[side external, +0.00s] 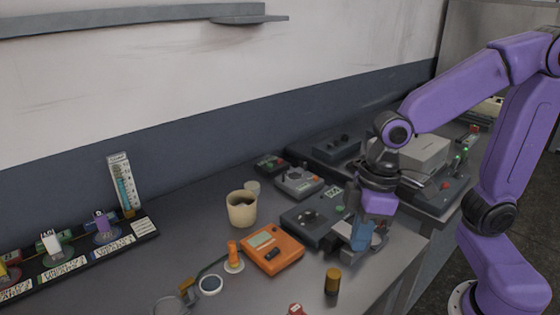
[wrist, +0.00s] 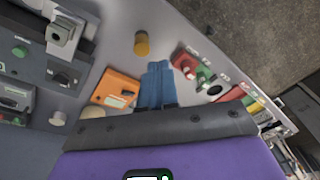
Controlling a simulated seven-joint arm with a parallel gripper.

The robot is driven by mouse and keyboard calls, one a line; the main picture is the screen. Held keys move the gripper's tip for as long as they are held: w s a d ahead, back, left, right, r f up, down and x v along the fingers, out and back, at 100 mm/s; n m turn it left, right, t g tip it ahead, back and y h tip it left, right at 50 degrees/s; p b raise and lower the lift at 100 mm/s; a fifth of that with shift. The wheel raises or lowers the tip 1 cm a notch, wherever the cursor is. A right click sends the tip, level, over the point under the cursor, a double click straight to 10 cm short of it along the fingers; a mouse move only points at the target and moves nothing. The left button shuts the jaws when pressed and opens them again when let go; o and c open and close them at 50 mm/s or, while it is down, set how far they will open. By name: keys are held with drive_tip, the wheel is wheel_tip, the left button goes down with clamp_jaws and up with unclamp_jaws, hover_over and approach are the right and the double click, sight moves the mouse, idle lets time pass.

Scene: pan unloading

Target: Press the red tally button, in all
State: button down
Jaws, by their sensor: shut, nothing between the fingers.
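My gripper (side external: 362,238) is shut and empty, with blue fingers pointing down beside the dark grey box at the right of the bench. In the wrist view, its fingers (wrist: 157,68) are together, over the grey bench top. A red object (side external: 296,309), probably the red tally button, is cut off by the bottom edge of the side view, left of and nearer than my gripper. In the wrist view, a red piece (wrist: 185,62) lies just right of my fingertips, beside a green piece (wrist: 204,76). I cannot tell from its shape how it is pressed.
An orange meter (side external: 272,250) and a brass cylinder (side external: 333,281) stand near my gripper. A dark grey box (side external: 312,221) with a knob is beside it. A beige cup (side external: 242,210) stands farther back. A labelled black rack (side external: 75,262) is at the left. Bare bench lies between cylinder and meter.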

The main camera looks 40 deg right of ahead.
drive_tip(key=w+r+m+t+y, duration=0.15)
drive_tip(key=w+m+t, duration=0.5)
drive_tip(key=w, duration=2.45)
drive_tip(key=m+t+h, duration=0.2)
drive_tip(key=m, duration=0.9)
hover_over(282, 160)
wheel_tip(282, 160, down, 3)
drive_tip(key=shift+s, duration=0.15)
drive_tip(key=shift+f, duration=0.1)
drive_tip(key=shift+f, duration=4.35)
drive_tip(key=shift+f, duration=0.15)
drive_tip(key=shift+f, duration=0.3)
